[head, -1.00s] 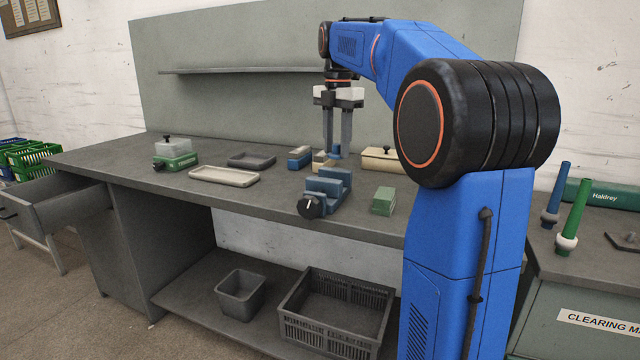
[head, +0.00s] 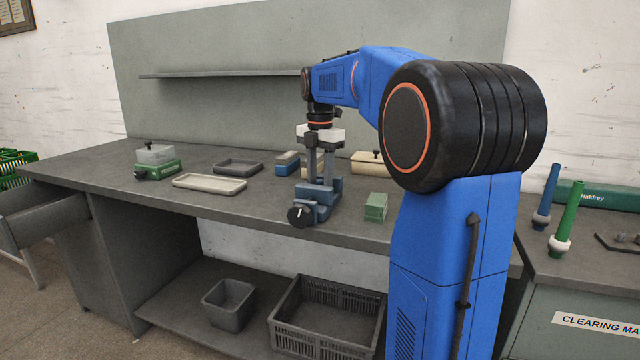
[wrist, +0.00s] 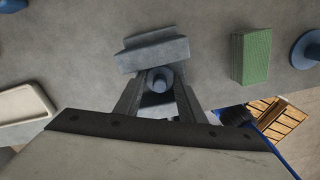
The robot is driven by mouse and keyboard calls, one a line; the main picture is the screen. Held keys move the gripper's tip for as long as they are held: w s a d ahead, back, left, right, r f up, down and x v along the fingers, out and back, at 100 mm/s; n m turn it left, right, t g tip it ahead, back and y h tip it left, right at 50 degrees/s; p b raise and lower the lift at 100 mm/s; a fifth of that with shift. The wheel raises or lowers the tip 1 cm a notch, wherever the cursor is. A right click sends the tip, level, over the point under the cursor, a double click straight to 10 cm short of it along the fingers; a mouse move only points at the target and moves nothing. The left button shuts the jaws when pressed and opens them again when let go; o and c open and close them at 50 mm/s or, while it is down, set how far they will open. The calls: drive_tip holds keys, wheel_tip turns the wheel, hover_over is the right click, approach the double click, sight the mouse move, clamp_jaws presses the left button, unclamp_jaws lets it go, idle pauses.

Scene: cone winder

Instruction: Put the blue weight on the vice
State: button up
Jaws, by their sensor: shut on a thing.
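The blue vice (head: 327,188) stands near the front edge of the bench, with a black knob (head: 300,215) facing front. It also shows as a grey-blue stepped block in the wrist view (wrist: 152,52). My gripper (head: 317,184) points straight down over the vice. Its fingers are shut on the blue weight (wrist: 160,78), which shows in the wrist view as a small round blue knob between the fingertips. The weight's lower part is hidden, and I cannot tell whether it touches the vice.
A green block (head: 375,207) stands close to the right of the vice. A pale tray (head: 209,184), a dark tray (head: 238,168) and a blue-and-grey block (head: 287,162) lie to the left and behind. A cream box (head: 367,163) stands behind. A round blue thing (wrist: 308,50) is at the wrist view's right edge.

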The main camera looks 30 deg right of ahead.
sight(320, 180)
drive_tip(key=shift+f, duration=0.4)
drive_tip(key=shift+f, duration=0.1)
drive_tip(key=o, duration=0.9)
drive_tip(key=shift+c, duration=0.2)
wheel_tip(320, 180, up, 12)
drive_tip(key=s+a+f+m+t, duration=0.1)
drive_tip(key=s+a+f+m, duration=0.4)
drive_tip(key=s, duration=0.2)
drive_tip(key=s+a+f+m+t, duration=0.1)
drive_tip(key=s+a+f+m, duration=0.4)
drive_tip(key=s, duration=0.3)
drive_tip(key=s+a+f+m+t, duration=0.1)
drive_tip(key=s+a+f+m, duration=0.2)
drive_tip(key=s+f+m, duration=0.2)
drive_tip(key=s+a+f+m+t, duration=0.1)
drive_tip(key=s+a+f+m, duration=0.1)
drive_tip(key=s+f+m, duration=0.4)
drive_tip(key=s+f, duration=0.4)
drive_tip(key=f, duration=0.3)
drive_tip(key=shift+a+f+t, duration=0.3)
drive_tip(key=shift+a+t, duration=0.1)
